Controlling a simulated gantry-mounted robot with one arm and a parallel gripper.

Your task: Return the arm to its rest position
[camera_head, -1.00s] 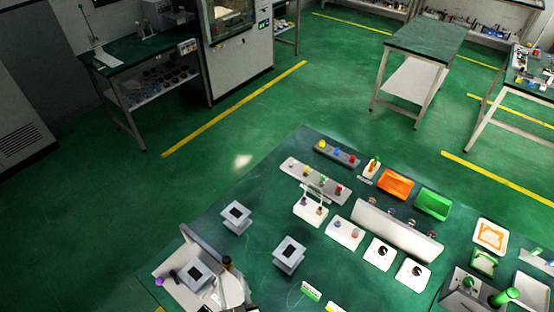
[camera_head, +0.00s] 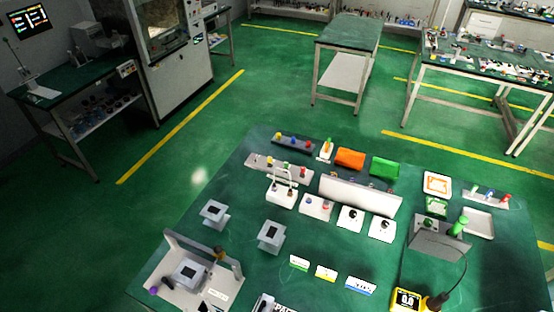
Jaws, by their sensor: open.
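My gripper and arm do not show in the head view, so their pose and what they hold cannot be seen. The green-topped work table (camera_head: 240,172) fills the lower part of the view. A grey bracketed device (camera_head: 172,247) stands at its front left. Two small grey stands (camera_head: 213,213) and (camera_head: 271,235) sit behind and to the right of it.
A yellow meter (camera_head: 408,300) with a cable stands at the front right, near small label cards (camera_head: 326,273). Another table (camera_head: 347,31) and a large cabinet (camera_head: 180,60) stand beyond open green floor.

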